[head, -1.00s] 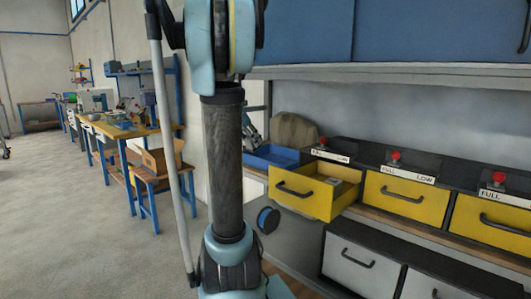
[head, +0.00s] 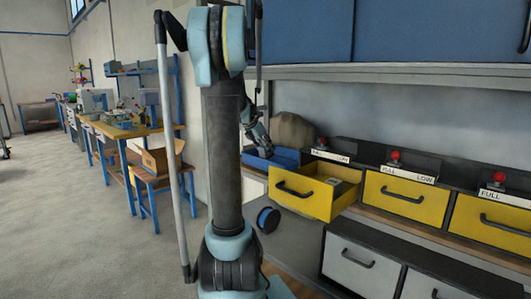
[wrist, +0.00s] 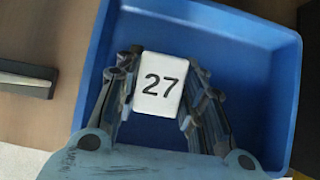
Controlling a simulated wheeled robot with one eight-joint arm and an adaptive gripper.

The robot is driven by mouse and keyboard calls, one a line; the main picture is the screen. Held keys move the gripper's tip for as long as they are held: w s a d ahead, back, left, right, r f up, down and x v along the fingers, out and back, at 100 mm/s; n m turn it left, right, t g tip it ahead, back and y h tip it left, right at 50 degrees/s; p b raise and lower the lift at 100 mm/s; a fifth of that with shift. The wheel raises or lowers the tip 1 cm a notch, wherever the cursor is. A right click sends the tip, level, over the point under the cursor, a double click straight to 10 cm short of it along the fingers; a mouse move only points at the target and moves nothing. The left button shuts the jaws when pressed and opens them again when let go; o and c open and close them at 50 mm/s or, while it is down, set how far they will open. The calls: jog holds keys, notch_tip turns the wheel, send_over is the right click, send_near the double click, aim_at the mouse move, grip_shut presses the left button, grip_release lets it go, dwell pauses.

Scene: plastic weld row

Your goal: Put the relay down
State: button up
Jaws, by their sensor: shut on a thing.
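The relay (wrist: 160,86) is a small white block marked 27. It sits between the fingers of my gripper (wrist: 160,82) in the wrist view, and the fingers are shut on it. The blue tray (wrist: 255,40) lies beneath them, and the relay shows against its floor. I cannot tell whether the relay touches the tray floor. In the head view my gripper (head: 263,147) reaches down at the blue tray (head: 287,158), behind my arm. The relay cannot be made out there.
An open yellow drawer (head: 318,203) juts out just right of the tray. Closed yellow drawers (head: 405,199) with red knobs above continue to the right. A brown rounded object (head: 293,132) stands behind the tray. Blue cabinets (head: 430,35) hang above the bench.

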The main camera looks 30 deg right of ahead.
jog(key=y, duration=0.1)
jog(key=d+g+y, duration=0.1)
jog(key=shift+w+d+r+y, duration=0.15)
jog(key=shift+w+d+y, duration=0.1)
jog(key=shift+y, duration=0.15)
jog(key=shift+a+f, duration=0.15)
jog(key=shift+f, duration=0.7)
jog(key=o, duration=1.1)
